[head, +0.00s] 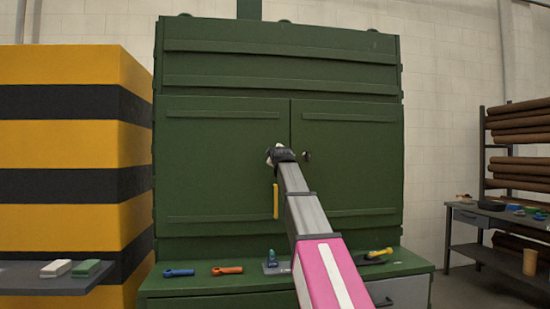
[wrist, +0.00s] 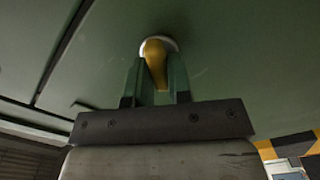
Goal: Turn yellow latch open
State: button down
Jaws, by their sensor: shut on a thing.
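The yellow latch (wrist: 156,62) shows in the wrist view as a tapered lever on a round pale base, set on the green cabinet door (wrist: 225,65). The two fingers of my gripper (wrist: 158,80) stand on either side of the latch and are shut on it. In the head view my gripper (head: 276,155) is at the inner side of the left cabinet door (head: 215,150), near the seam between the doors. It hides the latch there. A yellow upright handle (head: 276,201) is on the same door just below my gripper. Both doors look closed.
A small knob (head: 306,155) is on the right door. Tools, including a blue one (head: 179,272) and an orange one (head: 227,270), lie on the green ledge (head: 205,285) below. A yellow-black striped block (head: 75,150) stands left. A workbench (head: 490,215) stands right.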

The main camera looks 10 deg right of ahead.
jog(key=shift+f+n, duration=0.15)
jog(key=shift+n, duration=2.15)
jog(key=c, duration=1.1)
grip_release()
jog(key=shift+s, duration=0.1)
jog(key=s, duration=1)
jog(key=shift+s, duration=0.3)
jog(key=shift+s, duration=0.1)
